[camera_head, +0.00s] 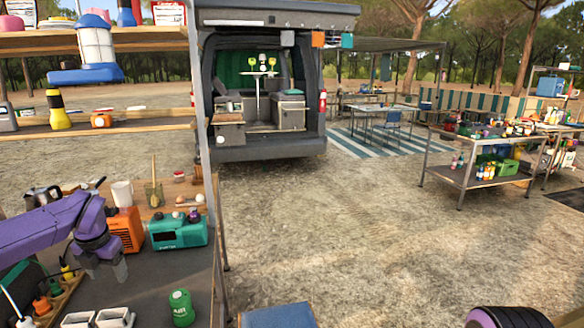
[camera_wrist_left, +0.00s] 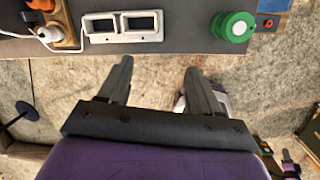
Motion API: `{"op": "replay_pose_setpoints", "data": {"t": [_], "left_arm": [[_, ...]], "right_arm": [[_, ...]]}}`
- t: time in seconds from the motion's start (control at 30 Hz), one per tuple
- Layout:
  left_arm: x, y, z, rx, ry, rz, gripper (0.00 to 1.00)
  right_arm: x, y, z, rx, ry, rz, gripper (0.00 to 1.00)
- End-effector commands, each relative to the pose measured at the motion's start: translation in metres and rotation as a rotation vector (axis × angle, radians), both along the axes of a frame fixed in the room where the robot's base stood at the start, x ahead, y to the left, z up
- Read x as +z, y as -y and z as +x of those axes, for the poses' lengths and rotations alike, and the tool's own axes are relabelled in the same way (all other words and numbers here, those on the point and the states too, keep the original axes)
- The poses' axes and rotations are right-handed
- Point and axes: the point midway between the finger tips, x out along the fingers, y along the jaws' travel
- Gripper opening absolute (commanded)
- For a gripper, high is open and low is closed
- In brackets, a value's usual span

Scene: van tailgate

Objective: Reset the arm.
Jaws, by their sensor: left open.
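My left arm (camera_head: 45,225), purple, comes in from the left over a dark counter. Its gripper (camera_head: 105,268) points down above the counter, left of the teal box and behind the white double frame. In the left wrist view the two grey fingers of this gripper (camera_wrist_left: 158,78) stand wide apart with nothing between them. The fingers appear over the ground past the counter edge in that view. My right gripper does not show in the head view.
The counter (camera_head: 150,290) holds a teal box (camera_head: 178,232), an orange box (camera_head: 126,230), a green can (camera_head: 180,307) and a white double frame (camera_head: 98,319). A shelf post (camera_head: 201,120) rises at its edge. Open ground (camera_head: 350,230) lies right, before the van (camera_head: 270,150).

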Motion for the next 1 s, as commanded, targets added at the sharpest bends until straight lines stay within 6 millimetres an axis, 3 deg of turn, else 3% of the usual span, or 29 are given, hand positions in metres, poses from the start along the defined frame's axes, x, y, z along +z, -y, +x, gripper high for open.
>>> {"op": "replay_pose_setpoints", "data": {"t": [0.2, 0.33, 0.5, 0.63, 0.77, 0.9, 1.0], "left_arm": [[-0.019, 0.0, 0.0, -0.121, -0.016, 0.211, 0.64], [-0.042, 0.013, 0.001, -0.289, -0.054, 0.414, 0.64], [-0.092, 0.05, -0.006, -0.639, -0.125, 0.7, 0.64], [-0.143, 0.09, -0.027, -0.983, -0.183, 0.868, 0.64], [-0.205, 0.139, -0.077, -1.414, -0.24, 0.959, 0.64], [-0.263, 0.179, -0.158, -1.859, -0.293, 0.934, 0.64], [-0.291, 0.195, -0.226, -2.14, -0.335, 0.852, 0.64]], "right_arm": [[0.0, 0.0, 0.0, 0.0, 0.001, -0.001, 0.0], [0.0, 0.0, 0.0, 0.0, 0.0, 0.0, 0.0], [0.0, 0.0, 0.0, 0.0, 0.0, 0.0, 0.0], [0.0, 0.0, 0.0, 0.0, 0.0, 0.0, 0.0], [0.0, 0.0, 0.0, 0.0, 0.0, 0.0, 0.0], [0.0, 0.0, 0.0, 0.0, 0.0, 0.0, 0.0], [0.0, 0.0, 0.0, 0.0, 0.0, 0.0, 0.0]]}}
